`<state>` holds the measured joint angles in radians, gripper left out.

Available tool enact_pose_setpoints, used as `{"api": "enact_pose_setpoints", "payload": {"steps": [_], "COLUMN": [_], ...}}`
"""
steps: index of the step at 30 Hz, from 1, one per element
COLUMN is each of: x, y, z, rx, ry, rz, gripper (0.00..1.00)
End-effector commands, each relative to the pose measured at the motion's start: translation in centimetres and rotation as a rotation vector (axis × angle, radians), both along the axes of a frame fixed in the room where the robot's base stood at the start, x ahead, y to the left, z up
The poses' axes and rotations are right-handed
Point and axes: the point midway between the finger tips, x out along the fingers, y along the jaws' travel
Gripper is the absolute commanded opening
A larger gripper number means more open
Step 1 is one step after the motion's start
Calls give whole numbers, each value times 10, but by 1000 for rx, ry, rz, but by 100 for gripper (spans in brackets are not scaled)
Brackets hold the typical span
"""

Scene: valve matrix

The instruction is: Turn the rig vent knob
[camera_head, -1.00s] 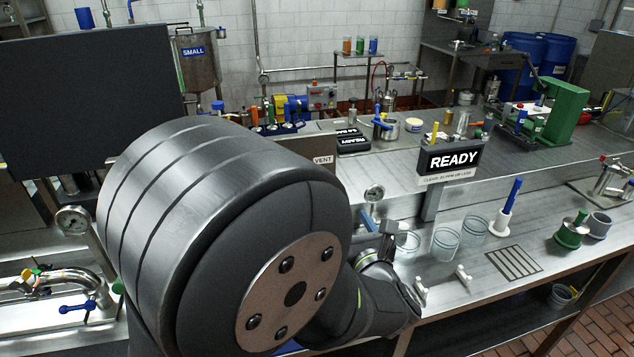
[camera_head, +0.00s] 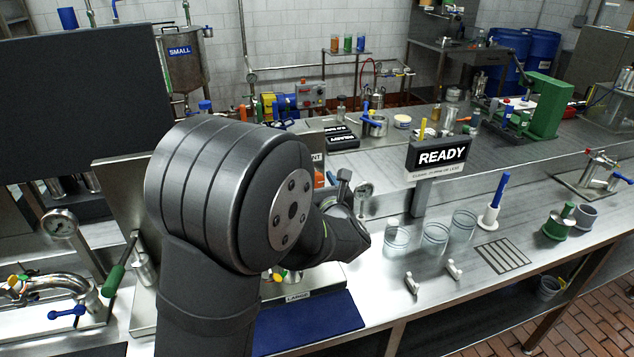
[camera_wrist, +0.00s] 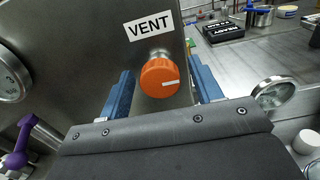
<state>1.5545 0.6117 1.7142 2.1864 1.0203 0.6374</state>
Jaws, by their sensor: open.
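The vent knob (camera_wrist: 160,78) is orange and round, with a white line on its face pointing right. It sits on a short metal stem on a grey steel panel (camera_wrist: 75,45), below a white VENT label (camera_wrist: 150,25). My gripper (camera_wrist: 160,66) is open in the wrist view, with one blue finger on each side of the knob. Gaps show between the fingers and the knob, and the jaws hold nothing.
A round gauge (camera_wrist: 273,92) stands close to the right finger, another (camera_wrist: 12,75) is at far left. A purple handle (camera_wrist: 18,150) is at lower left. Glass beakers (camera_head: 435,238), a READY sign (camera_head: 442,156) and a blue mat (camera_head: 305,325) lie around the arm.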

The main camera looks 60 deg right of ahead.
Motion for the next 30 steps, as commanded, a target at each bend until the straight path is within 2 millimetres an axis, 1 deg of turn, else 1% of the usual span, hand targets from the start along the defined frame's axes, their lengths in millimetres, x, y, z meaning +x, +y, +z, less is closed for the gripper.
{"api": "enact_pose_setpoints", "payload": {"steps": [4,5,6,8,9,11,12,22,30], "x": [0,0,0,0,0,0,0,0,0], "y": [0,0,0,0,0,0,0,0,0], "z": [0,0,0,0,0,0,0,0,0], "rx": [0,0,0,0,0,0,0,-35,-160], "ry": [0,0,0,0,0,0,0,35,160], "rz": [0,0,0,0,0,0,0,0,0], "gripper": [59,55,47,36,28,16,14,14,14]}}
